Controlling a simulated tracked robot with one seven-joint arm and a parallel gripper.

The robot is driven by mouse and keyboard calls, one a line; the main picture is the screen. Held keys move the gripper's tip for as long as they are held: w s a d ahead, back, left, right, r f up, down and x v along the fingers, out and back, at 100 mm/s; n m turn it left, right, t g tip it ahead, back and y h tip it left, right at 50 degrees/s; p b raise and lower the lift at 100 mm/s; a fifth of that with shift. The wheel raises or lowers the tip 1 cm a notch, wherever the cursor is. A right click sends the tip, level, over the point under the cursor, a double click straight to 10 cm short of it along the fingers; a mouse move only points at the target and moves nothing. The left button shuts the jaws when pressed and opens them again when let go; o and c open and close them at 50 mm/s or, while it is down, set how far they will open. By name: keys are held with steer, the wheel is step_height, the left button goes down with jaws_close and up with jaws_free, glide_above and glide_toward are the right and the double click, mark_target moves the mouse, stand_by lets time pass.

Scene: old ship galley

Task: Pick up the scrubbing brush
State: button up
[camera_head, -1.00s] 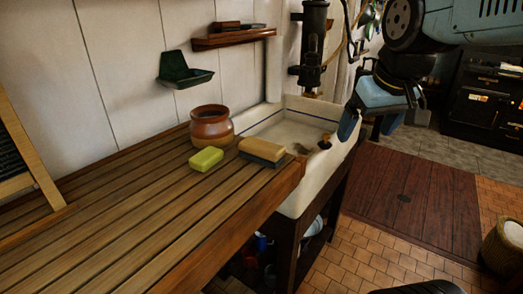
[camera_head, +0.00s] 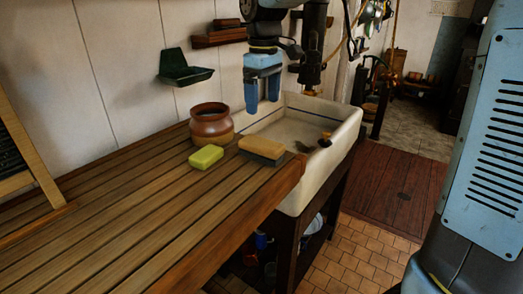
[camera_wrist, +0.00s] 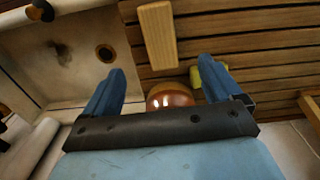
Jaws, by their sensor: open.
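The scrubbing brush (camera_head: 262,148) is a block with a tan wooden top and a dark underside. It lies on the slatted wooden drainboard (camera_head: 130,215), at its end by the sink. In the wrist view the brush (camera_wrist: 158,36) shows from above, upright in the picture, ahead of the space between my fingertips. My gripper (camera_head: 263,106) is open and empty, pointing down above the sink's near side, behind the brush and right of the brown pot. In the wrist view its two blue fingers (camera_wrist: 162,66) are spread apart. They do not touch the brush.
A brown pot (camera_head: 211,126) and a yellow-green block (camera_head: 206,157) stand close left of the brush. The white sink (camera_head: 339,150) is to the right, with a small dark object (camera_head: 325,139) at it. A green wall holder (camera_head: 185,72) and wooden shelf (camera_head: 219,39) are behind.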

mark_target(262, 142)
step_height(262, 142, down, 9)
steer(key=shift+a+r, duration=0.1)
steer(key=shift+w+a+f, duration=0.1)
steer(key=shift+f, duration=1.2)
steer(key=shift+w+f, duration=0.1)
steer(key=shift+f, duration=1.15)
steer(key=shift+c, duration=0.2)
steer(key=c, duration=1.1)
steer(key=shift+r, duration=0.1)
